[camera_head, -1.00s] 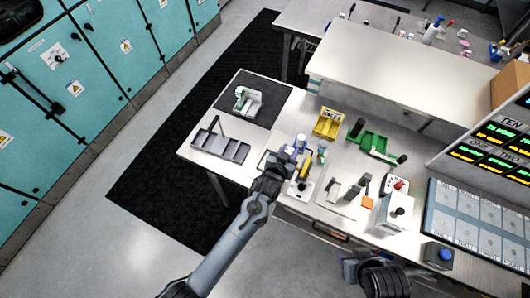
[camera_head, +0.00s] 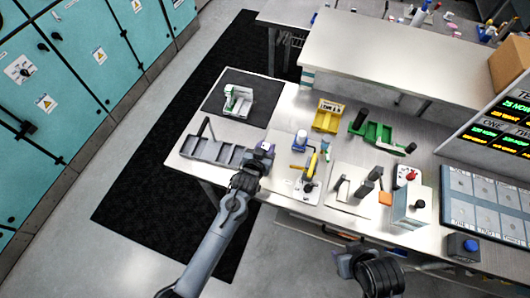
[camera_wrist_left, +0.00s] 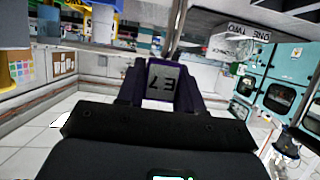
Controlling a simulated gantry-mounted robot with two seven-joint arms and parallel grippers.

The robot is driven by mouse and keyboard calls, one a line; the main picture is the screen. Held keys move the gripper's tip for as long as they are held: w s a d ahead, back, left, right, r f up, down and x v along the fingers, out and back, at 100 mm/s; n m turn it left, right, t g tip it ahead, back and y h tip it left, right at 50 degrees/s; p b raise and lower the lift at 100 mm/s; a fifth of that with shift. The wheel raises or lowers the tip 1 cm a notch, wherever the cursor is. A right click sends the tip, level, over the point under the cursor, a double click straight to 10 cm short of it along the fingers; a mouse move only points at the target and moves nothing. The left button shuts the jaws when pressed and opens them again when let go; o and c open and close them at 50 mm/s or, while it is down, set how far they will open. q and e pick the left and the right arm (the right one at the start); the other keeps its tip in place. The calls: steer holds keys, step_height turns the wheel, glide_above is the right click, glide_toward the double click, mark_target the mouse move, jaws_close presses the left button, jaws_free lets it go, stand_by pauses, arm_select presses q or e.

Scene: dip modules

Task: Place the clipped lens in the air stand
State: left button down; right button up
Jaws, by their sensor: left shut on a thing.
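My left gripper (camera_head: 260,158) is shut on a small purple piece (camera_head: 267,146), held by the right end of the grey tray. In the left wrist view the purple piece (camera_wrist_left: 163,85) sits between the fingers and has a grey face with dark characters; I cannot make out a lens in it. The grey tray (camera_head: 212,152) has several compartments and an upright post at its left. I cannot tell which item is the air stand. My right gripper (camera_head: 350,262) is low in the picture, off the bench's front edge, and its fingers are unclear.
A white and green device (camera_head: 238,101) stands on a dark mat (camera_head: 262,92). A yellow tray (camera_head: 327,116) and a green holder (camera_head: 377,133) lie behind. A blue-topped white jar (camera_head: 300,141), a yellow-handled tool (camera_head: 311,163) and several dark posts crowd the middle.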

arm_select(q)
steer(key=shift+f+b, duration=0.35)
steer(key=shift+f, duration=0.45)
steer(key=shift+r, duration=0.1)
arm_select(e)
steer(key=shift+d+f, duration=0.15)
steer(key=shift+f, duration=0.65)
arm_select(q)
steer(key=c, duration=0.7)
jaws_free()
steer(key=shift+c, duration=0.2)
